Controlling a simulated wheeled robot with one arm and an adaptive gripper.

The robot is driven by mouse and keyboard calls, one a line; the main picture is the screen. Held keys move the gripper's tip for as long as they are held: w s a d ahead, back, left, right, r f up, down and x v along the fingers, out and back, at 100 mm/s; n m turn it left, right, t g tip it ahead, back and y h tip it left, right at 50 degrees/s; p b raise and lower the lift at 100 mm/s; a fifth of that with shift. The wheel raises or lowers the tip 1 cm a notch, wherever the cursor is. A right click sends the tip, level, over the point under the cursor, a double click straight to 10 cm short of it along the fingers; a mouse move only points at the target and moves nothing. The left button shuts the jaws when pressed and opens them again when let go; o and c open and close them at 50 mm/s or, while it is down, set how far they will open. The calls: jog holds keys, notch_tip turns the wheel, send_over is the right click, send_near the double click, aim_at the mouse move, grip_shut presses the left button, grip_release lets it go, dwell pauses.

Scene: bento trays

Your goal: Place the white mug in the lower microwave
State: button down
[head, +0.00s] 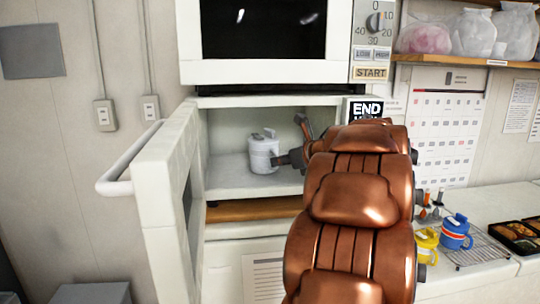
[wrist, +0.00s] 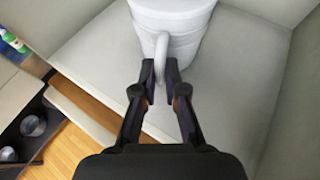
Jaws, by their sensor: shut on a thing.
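The white mug (head: 263,152) is upright inside the lower microwave (head: 228,178), above or on its pale floor; I cannot tell whether its base touches. In the wrist view the mug (wrist: 172,18) is at the top, with its handle pointing toward my gripper (wrist: 162,72). My gripper, also in the head view (head: 284,158), is shut on the mug's handle (wrist: 161,52). The microwave door (head: 165,190) is swung open to the left. My copper-coloured arm hides the right part of the opening.
An upper microwave (head: 265,72) sits directly above. The open door's bar handle (head: 128,172) sticks out left. A yellow mug (head: 425,243), a blue mug (head: 455,232) and bento trays (head: 518,234) stand on the right counter. A wooden ledge (head: 250,209) runs below the opening.

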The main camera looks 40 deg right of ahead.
jog(key=shift+s+r, duration=0.15)
jog(key=shift+s, duration=0.1)
jog(key=shift+w+a, duration=0.15)
jog(key=shift+w, duration=0.15)
jog(key=shift+s, duration=0.1)
jog(key=shift+f+b, duration=0.25)
jog(key=shift+b, duration=0.05)
jog(key=c, duration=1.2)
grip_release()
jog(key=shift+c, duration=0.2)
jog(key=shift+r+p, duration=0.25)
jog(key=shift+p, duration=0.1)
jog(key=b+v, duration=0.3)
jog(key=v, duration=0.9)
jog(key=shift+f+b, duration=0.2)
jog(key=shift+b, duration=0.1)
